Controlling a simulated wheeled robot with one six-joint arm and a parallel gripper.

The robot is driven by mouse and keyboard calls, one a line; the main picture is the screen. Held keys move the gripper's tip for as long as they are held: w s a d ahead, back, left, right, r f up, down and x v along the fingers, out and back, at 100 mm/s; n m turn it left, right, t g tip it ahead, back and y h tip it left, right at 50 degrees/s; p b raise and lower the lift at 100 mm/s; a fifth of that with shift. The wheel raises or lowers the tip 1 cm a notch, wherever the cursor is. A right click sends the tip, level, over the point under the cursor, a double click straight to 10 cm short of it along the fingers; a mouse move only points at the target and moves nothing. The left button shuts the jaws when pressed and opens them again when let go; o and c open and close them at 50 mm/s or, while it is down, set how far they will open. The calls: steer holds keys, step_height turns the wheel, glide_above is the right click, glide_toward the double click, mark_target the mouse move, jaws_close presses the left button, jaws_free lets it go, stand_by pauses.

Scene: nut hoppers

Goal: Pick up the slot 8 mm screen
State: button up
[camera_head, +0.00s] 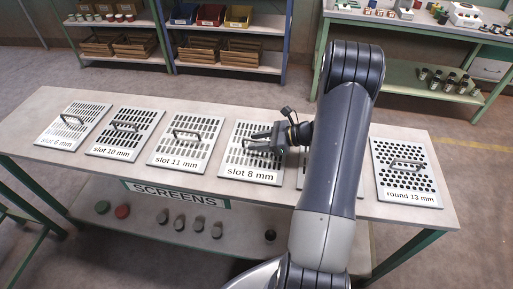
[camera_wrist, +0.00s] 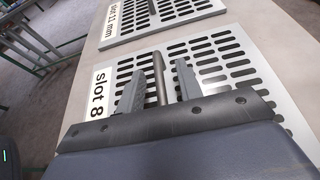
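The slot 8 mm screen (camera_head: 251,168) is a pale plate with dark slots and a label on its front edge, lying flat on the table. My gripper (camera_head: 262,140) is over this screen, coming in from the right. In the wrist view my gripper (camera_wrist: 158,82) has its two fingers apart, with the screen's bar handle (camera_wrist: 160,75) between them. A gap shows beside the handle, so the fingers do not look closed on it. The slot 8 mm screen (camera_wrist: 225,62) fills most of the wrist view. My arm hides part of the table to its right.
The slot 11 mm screen (camera_head: 187,140) lies just left, also in the wrist view (camera_wrist: 165,18). The slot 10 mm (camera_head: 125,131) and slot 6 mm (camera_head: 73,125) screens lie farther left. The round 13 mm screen (camera_head: 407,172) is at right. Another screen is mostly hidden behind my arm.

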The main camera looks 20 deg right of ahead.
steer(key=shift+w+a+f, duration=0.15)
steer(key=shift+a, duration=0.1)
steer(key=shift+c, duration=0.3)
jaws_close()
